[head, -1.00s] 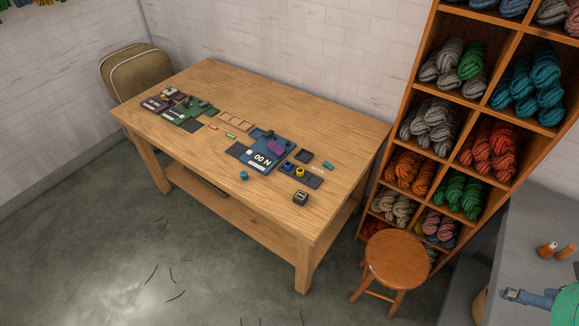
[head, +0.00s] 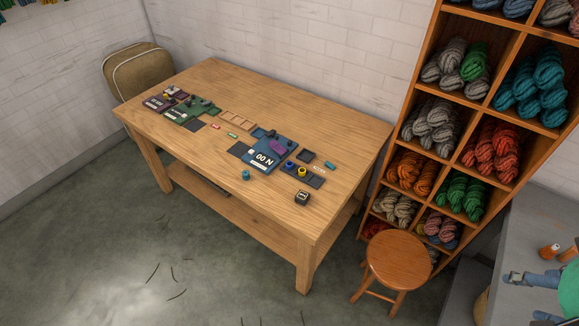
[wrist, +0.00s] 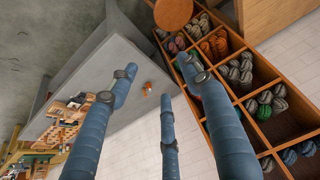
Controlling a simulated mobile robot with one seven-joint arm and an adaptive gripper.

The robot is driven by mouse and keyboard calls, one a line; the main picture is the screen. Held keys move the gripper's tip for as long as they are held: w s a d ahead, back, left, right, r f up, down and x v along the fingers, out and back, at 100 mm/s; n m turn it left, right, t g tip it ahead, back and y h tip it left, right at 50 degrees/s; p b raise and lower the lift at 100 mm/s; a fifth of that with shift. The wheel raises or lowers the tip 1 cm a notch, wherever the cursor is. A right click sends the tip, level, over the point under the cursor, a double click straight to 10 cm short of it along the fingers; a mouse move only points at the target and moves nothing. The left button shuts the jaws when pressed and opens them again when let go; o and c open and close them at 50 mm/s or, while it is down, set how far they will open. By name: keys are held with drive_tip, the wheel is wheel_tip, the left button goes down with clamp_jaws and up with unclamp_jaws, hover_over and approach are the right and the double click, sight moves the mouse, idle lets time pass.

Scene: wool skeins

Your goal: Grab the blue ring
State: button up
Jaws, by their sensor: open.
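A small blue ring (head: 289,166) sits on the wooden table (head: 265,85) in the head view. It is on or beside a dark strip of pads, just left of a yellow ring (head: 302,171). My gripper (wrist: 155,78) shows in the wrist view as blue fingers spread apart, with nothing between them. Blue fingers of mine also show at the lower right edge of the head view, over the grey counter, far from the table. The blue ring is not visible in the wrist view.
A blue board (head: 270,153), a teal piece (head: 246,175) and a dark box (head: 302,198) lie near the ring. A wooden stool (head: 399,260) stands before the wool shelf (head: 458,130). A grey counter (head: 535,215) holds orange spools. The table's front right is mostly bare.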

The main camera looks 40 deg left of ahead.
drive_tip(key=w+a+r+n+g+y, duration=0.1)
drive_tip(key=w+a+r+n, duration=0.25)
drive_tip(key=w+a, duration=0.4)
drive_tip(key=w+a+r+n+g, duration=0.1)
drive_tip(key=w+a+r+n, duration=0.25)
drive_tip(key=w, duration=0.75)
drive_tip(key=w+a+f+n+g, duration=0.1)
drive_tip(key=w+a+f+n, duration=0.25)
drive_tip(key=w+a, duration=0.55)
drive_tip(key=w+a+f+n+g, duration=0.1)
drive_tip(key=w+a+f+n, duration=0.1)
drive_tip(key=w+a+n, duration=0.65)
drive_tip(key=w+a+f+n, duration=0.1)
drive_tip(key=a+f, duration=0.4)
drive_tip(key=a, duration=0.3)
drive_tip(key=w+a+f+n+g, duration=0.15)
drive_tip(key=a+f, duration=0.25)
drive_tip(key=a, duration=0.4)
drive_tip(key=w+a+f, duration=0.2)
drive_tip(key=a+f, duration=0.3)
drive_tip(key=a, duration=0.3)
drive_tip(key=s+a+f+n, duration=0.2)
drive_tip(key=a+f+n, duration=0.1)
drive_tip(key=a+f, duration=0.6)
drive_tip(key=s+a+f+n+g, duration=0.1)
drive_tip(key=s+a+f+n, duration=0.1)
drive_tip(key=a+f, duration=0.7)
drive_tip(key=shift+a+f+n, duration=0.3)
drive_tip(key=shift+n, duration=0.55)
drive_tip(key=shift+s+f, duration=0.1)
